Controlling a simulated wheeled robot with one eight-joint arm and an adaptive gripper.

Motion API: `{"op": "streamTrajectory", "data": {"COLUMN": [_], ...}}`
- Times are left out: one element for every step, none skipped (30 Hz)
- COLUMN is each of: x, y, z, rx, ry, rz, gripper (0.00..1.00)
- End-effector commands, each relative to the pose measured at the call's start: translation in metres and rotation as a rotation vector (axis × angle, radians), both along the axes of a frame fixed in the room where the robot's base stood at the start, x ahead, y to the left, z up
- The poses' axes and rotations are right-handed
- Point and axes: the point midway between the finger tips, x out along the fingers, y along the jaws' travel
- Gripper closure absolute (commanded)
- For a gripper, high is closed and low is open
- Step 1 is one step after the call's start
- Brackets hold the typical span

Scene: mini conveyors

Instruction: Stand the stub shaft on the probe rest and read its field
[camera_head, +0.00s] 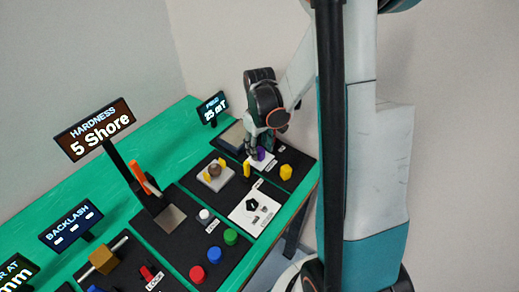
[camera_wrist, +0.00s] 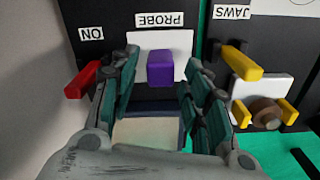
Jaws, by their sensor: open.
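A purple block-like piece, which looks like the stub shaft, stands on the white pad labelled PROBE; the piece (camera_wrist: 161,68) and pad (camera_wrist: 183,42) show in the wrist view. In the head view the piece (camera_head: 260,154) is partly covered by my gripper (camera_head: 256,149). My gripper (camera_wrist: 162,82) is open, its fingers to either side of the piece, with gaps visible in the wrist view. I cannot tell its exact height above the pad. The field display (camera_head: 212,108) at the back is lit and reads 25 mT.
Beside the pad, a white plate (camera_head: 214,176) holds a brown round part between yellow jaws, with a yellow lever (camera_wrist: 240,63) near the JAWS label. A red lever (camera_wrist: 84,79) is by the ON label. A yellow piece (camera_head: 286,172) stands near the bench edge. The hardness display (camera_head: 95,129) reads 5 Shore.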

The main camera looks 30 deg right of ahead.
Motion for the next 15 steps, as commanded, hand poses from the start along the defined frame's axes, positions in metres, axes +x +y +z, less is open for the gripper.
{"op": "streamTrajectory", "data": {"x": [-0.001,-0.001,0.000,-0.001,0.000,-0.001,-0.001,0.000,-0.001,-0.001,0.000,0.000,0.000,0.000,0.000], "y": [0.000,0.000,0.000,0.000,0.000,0.000,0.000,0.000,0.000,0.000,0.000,0.000,0.000,0.000,0.000], "z": [0.015,0.021,0.030,0.037,0.043,0.051,0.057,0.063,0.069,0.074,0.078,0.083,0.086,0.089,0.092], "rx": [0.000,0.000,0.000,0.000,0.000,0.000,0.000,0.000,0.000,0.000,0.000,0.000,0.000,0.000,0.000], "ry": [0.000,0.000,0.000,0.000,0.000,0.000,0.000,0.000,0.000,0.000,0.000,0.000,0.000,0.000,0.000], "rz": [0.000,0.000,0.000,0.000,0.000,0.000,0.000,0.000,0.000,0.000,0.000,0.000,0.000,0.000,0.000], "gripper": [0.57,0.57,0.57,0.57,0.57,0.57,0.57,0.57,0.57,0.57,0.57,0.57,0.57,0.57,0.57]}}
